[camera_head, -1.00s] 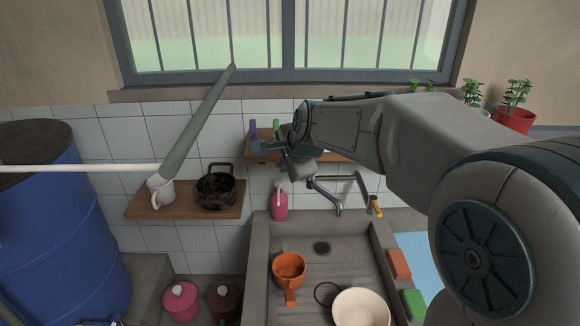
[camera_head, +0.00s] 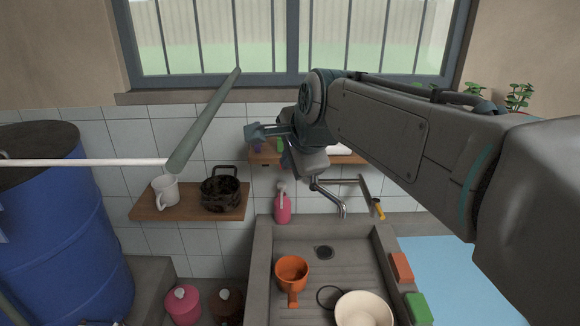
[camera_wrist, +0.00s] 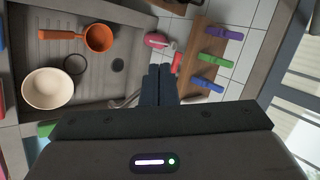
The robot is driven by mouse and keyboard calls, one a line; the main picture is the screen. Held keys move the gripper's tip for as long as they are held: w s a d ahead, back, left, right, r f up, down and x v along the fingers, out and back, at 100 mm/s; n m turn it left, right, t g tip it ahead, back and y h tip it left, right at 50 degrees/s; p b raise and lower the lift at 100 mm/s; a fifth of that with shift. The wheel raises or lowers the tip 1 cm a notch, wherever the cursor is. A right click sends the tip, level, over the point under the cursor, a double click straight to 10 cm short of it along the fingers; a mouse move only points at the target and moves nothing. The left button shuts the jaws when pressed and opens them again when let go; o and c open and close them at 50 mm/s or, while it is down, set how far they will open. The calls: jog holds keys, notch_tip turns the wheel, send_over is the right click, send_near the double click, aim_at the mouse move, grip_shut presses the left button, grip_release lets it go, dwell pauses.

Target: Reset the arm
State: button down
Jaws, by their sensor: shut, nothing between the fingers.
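My gripper (camera_wrist: 158,84) shows in the wrist view with its two dark fingers together and nothing between them. In the head view my gripper (camera_head: 252,133) points left, raised in front of the small shelf on the tiled wall. My arm reaches in from the right side above the sink. The gripper touches nothing that I can see. Part of the small shelf is hidden behind the wrist.
The sink (camera_head: 262,262) below holds an orange ladle (camera_head: 291,270) and a cream bowl (camera_head: 363,310). A pink bottle (camera_head: 283,208) and the faucet (camera_head: 341,208) stand behind it. A wooden shelf (camera_head: 142,212) bears a white mug (camera_head: 165,190) and a dark pot (camera_head: 221,192). A blue barrel (camera_head: 75,235) stands left.

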jog(key=s+d+f+n+g+h, duration=0.3)
jog(key=s+d+f+n+g, duration=0.1)
jog(key=s+d+f+n, duration=0.9)
jog(key=s+d+f, duration=0.1)
jog(key=s+f, duration=0.3)
jog(key=s, duration=0.1)
jog(key=shift+s+d+f, duration=0.2)
jog(key=shift+s+f, duration=0.05)
jog(key=shift+f, duration=0.05)
